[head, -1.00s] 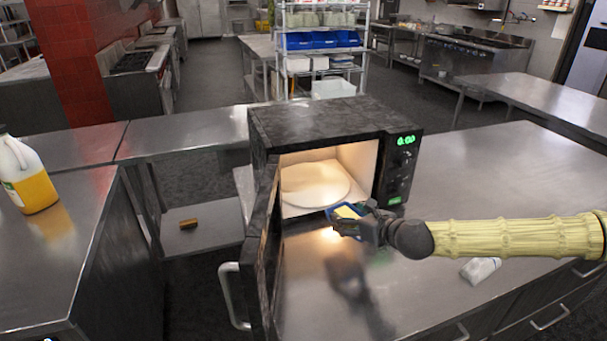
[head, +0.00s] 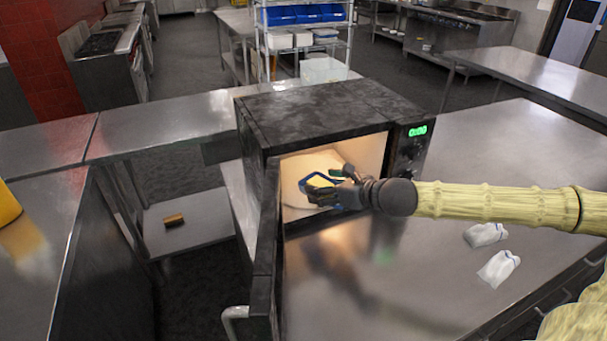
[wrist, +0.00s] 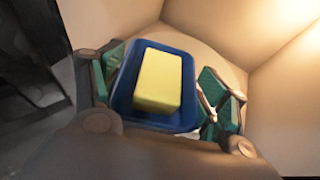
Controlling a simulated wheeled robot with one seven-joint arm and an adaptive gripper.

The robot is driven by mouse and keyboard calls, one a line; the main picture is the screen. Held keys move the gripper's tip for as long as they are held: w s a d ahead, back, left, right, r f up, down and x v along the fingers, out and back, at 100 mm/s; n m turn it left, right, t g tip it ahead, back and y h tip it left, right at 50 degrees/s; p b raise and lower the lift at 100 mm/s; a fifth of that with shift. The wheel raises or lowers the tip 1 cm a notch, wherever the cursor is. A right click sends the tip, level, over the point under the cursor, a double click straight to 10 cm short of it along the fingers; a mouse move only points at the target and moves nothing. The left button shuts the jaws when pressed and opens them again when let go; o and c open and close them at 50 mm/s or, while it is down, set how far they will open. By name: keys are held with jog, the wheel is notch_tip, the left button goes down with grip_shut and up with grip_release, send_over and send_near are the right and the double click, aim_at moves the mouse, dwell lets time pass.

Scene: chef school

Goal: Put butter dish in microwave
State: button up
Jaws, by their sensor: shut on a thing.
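The butter dish (wrist: 128,112) is a blue tray with a yellow block of butter (wrist: 158,80) on it. My gripper (wrist: 172,95) is shut on the dish, with green-padded fingers on both sides. In the head view my gripper (head: 328,184) and the dish (head: 306,180) are at the microwave's opening, over the front of its turntable. The black microwave (head: 320,112) stands on a steel counter with its door (head: 268,240) open to the left and its inside lit. The pale turntable shows in the wrist view (wrist: 205,45). Whether the dish touches it I cannot tell.
Two white crumpled items (head: 486,234) lie on the counter (head: 480,160) to the right of the microwave. The open door borders the left side of the opening. A brown block (head: 174,219) lies on a low shelf at left.

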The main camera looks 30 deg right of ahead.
aim_at(322, 178)
jog(key=shift+s+d+f, duration=0.1)
jog(key=shift+d+f, duration=0.05)
jog(key=shift+f, duration=0.05)
jog(key=shift+w+d+f+b, duration=0.1)
jog(key=shift+w+d+b, duration=0.1)
jog(key=shift+b, duration=0.35)
jog(key=shift+w+f+b, duration=0.1)
jog(key=shift+w+b, duration=0.2)
jog(key=shift+w, duration=0.1)
jog(key=shift+w+a+b, duration=0.4)
jog(key=shift+w+b, duration=0.25)
jog(key=shift+b, duration=0.15)
jog(key=shift+w+d, duration=0.15)
jog(key=shift+w, duration=0.55)
jog(key=shift+w+b, duration=0.35)
jog(key=shift+w, duration=0.7)
jog(key=shift+w+f, duration=0.2)
jog(key=shift+w, duration=2.2)
jog(key=shift+w+f, duration=0.2)
jog(key=shift+w, duration=2.15)
jog(key=shift+w+f, duration=0.2)
jog(key=shift+f, duration=0.05)
jog(key=shift+f+p, duration=0.3)
jog(key=shift+f, duration=1.25)
jog(key=shift+f, duration=0.15)
